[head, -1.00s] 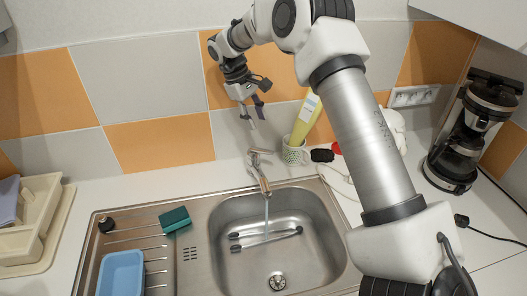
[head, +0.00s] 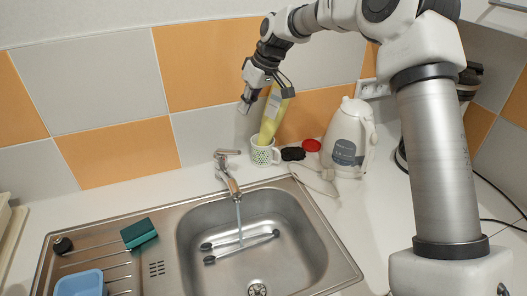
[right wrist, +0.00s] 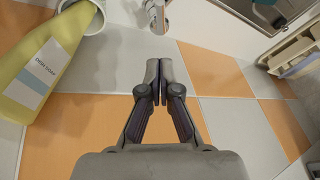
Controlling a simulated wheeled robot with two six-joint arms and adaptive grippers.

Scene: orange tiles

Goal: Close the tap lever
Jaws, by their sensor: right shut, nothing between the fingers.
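The metal tap (head: 229,180) stands at the back rim of the sink, with its lever (head: 228,153) on top. Water runs from its spout into the basin. My right gripper (head: 243,107) is shut and empty, pointing down in front of the tiled wall, above the tap and slightly to its right. It is apart from the lever. In the right wrist view its closed fingertips (right wrist: 160,66) point toward the tap (right wrist: 157,14), which is cut off at the top edge. My left gripper is not in view.
A yellow bottle (head: 270,118) stands in a patterned mug (head: 262,155) close to the right of the tap. A white kettle (head: 347,140), a red lid (head: 312,145) and a black item (head: 292,154) lie farther right. A green sponge (head: 139,234) and blue tub (head: 80,284) are left of the basin (head: 290,225).

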